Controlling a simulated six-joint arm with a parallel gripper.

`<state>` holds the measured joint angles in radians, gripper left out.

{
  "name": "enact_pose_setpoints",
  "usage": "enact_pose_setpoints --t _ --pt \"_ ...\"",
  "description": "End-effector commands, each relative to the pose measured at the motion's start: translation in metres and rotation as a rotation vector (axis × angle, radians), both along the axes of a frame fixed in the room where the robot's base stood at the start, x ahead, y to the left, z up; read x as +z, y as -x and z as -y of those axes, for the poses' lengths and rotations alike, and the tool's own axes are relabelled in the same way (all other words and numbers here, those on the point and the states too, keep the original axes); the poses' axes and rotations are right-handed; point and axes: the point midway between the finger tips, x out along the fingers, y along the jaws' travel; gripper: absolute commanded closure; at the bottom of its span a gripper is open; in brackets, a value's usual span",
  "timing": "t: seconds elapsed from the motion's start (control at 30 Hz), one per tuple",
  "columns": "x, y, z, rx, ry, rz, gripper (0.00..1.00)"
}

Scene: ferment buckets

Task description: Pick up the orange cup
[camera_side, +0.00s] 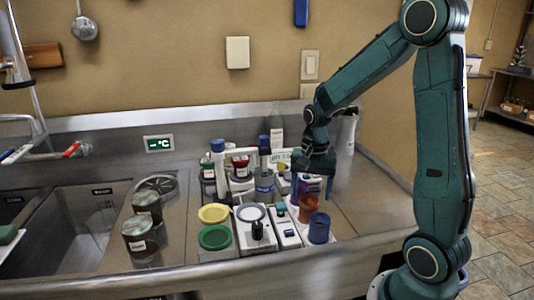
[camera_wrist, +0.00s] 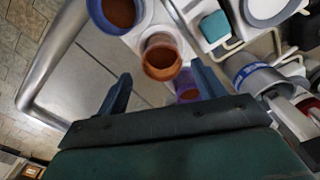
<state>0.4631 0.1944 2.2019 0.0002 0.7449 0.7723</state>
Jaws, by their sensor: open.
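The orange cup (camera_side: 308,204) stands upright on the steel counter, just behind the blue cup (camera_side: 319,229). In the wrist view the orange cup (camera_wrist: 161,58) shows its open rim and brown contents, close to the fingertips. The blue cup (camera_wrist: 116,14) is at the top of that view and also holds something brown. A purple cup (camera_wrist: 187,86) is partly hidden by the right finger. My gripper (camera_side: 313,190) is above and behind the orange cup, pointing down. In the wrist view my gripper (camera_wrist: 161,74) has its fingers spread, with nothing held.
A white device with a round plate (camera_side: 252,214) and a slim white device (camera_side: 284,227) stand left of the cups. Yellow (camera_side: 214,213) and green (camera_side: 215,237) round items lie farther left. Bottles crowd the back. Bare counter (camera_side: 360,206) lies to the right.

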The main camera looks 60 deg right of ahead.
Motion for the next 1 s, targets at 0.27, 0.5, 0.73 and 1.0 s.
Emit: enact_pose_setpoints --t 0.27,0.5,0.73,1.0 --pt "-0.013 -0.001 0.000 0.000 -0.002 -0.004 0.31" --pt "-0.039 -0.003 0.000 0.000 -0.002 -0.004 0.31" --pt "-0.052 -0.003 0.000 0.001 -0.001 -0.003 0.31" --pt "-0.052 -0.003 0.000 0.001 0.000 -0.001 0.31"
